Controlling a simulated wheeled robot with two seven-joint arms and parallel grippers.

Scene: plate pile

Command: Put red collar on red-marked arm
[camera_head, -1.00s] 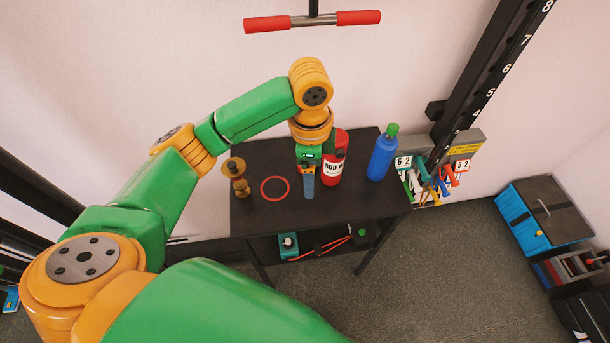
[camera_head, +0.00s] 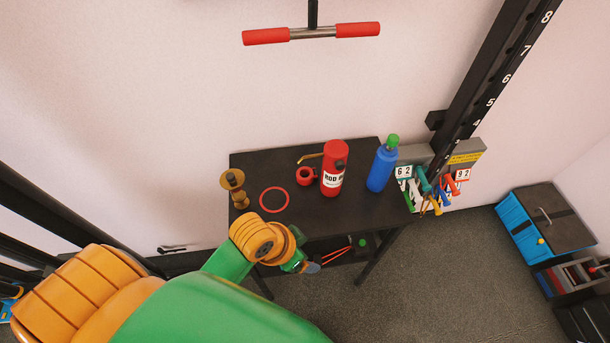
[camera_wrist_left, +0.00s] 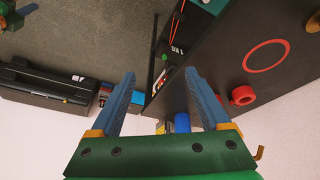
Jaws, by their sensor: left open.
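A thick, small red collar (camera_head: 305,175) with a hole lies on the black table, left of the red bottle. It also shows in the left wrist view (camera_wrist_left: 242,95). A thin red ring (camera_head: 274,200) lies flat on the table to its left, and shows in the wrist view (camera_wrist_left: 267,56). I cannot tell which part is the red-marked arm; a bar with red ends (camera_head: 265,36) hangs on the wall above. My left gripper (camera_head: 313,267) is in front of and below the table's front edge. In the wrist view its blue fingers (camera_wrist_left: 160,80) are apart and empty.
On the black table (camera_head: 350,215) stand a brass-coloured spindle (camera_head: 238,190), a red bottle (camera_head: 333,168) and a blue bottle (camera_head: 382,165). A brass rod (camera_head: 310,157) is behind the collar. Coloured clamps (camera_head: 436,192) hang at the right. A blue cabinet (camera_head: 545,222) stands farther right.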

